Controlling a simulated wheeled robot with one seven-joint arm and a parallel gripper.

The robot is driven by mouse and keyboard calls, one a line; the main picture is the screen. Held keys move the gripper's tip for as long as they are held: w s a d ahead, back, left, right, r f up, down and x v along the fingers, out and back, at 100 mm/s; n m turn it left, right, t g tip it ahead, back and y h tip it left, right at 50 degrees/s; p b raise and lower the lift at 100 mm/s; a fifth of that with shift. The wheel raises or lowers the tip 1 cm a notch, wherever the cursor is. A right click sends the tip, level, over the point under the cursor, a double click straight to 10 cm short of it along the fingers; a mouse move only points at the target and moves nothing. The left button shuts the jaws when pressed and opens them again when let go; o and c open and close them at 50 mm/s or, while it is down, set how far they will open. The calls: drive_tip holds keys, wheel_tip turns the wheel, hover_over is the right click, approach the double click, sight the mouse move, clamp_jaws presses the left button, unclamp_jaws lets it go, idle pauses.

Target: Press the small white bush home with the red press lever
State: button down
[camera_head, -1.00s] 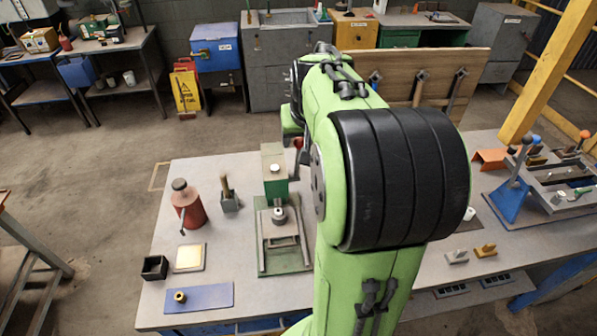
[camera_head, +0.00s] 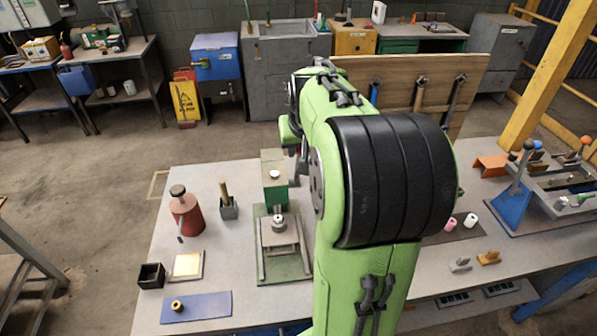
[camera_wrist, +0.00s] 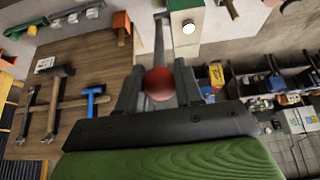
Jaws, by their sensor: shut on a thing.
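The green press (camera_head: 273,196) stands on the bench left of my arm, a white disc on its top. It also shows in the wrist view (camera_wrist: 186,22). The lever (camera_wrist: 159,45) runs from beside it to a red ball knob. My gripper (camera_wrist: 160,84) is shut on this knob, one finger on each side; the head view hides the grip behind my arm. A grey round piece (camera_head: 279,222) sits on the press fixture below the head. A white bush (camera_head: 470,220) lies on a dark mat at right, apart from the press. I cannot tell whether another bush is in the press.
A pink bush (camera_head: 451,224) lies beside the white one. A red can (camera_head: 186,213), a grey holder (camera_head: 228,208), a black box (camera_head: 151,276) and a blue mat (camera_head: 205,306) are left of the press. A tool board (camera_head: 415,85) stands behind my arm.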

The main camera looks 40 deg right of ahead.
idle(0.4)
drive_tip(key=shift+s+a+f+b, duration=0.1)
drive_tip(key=shift+s+f+b, duration=0.1)
drive_tip(key=shift+f+b, duration=0.15)
drive_tip(key=shift+s+a+f+b, duration=0.65)
drive_tip(key=shift+s+b, duration=0.25)
drive_tip(key=shift+b, duration=0.05)
drive_tip(key=shift+s+a+f+b, duration=0.6)
drive_tip(key=shift+s+b, duration=0.3)
drive_tip(key=shift+s+a+f+b, duration=0.35)
drive_tip(key=shift+s+f+b, duration=0.2)
drive_tip(key=shift+f+b, duration=0.15)
drive_tip(key=shift+s+a+f+b, duration=0.45)
drive_tip(key=shift+f+b, duration=0.2)
drive_tip(key=shift+b, duration=0.2)
drive_tip(key=shift+s+a+f+b, duration=0.3)
drive_tip(key=shift+s+f+b, duration=0.35)
drive_tip(key=shift+b, duration=0.1)
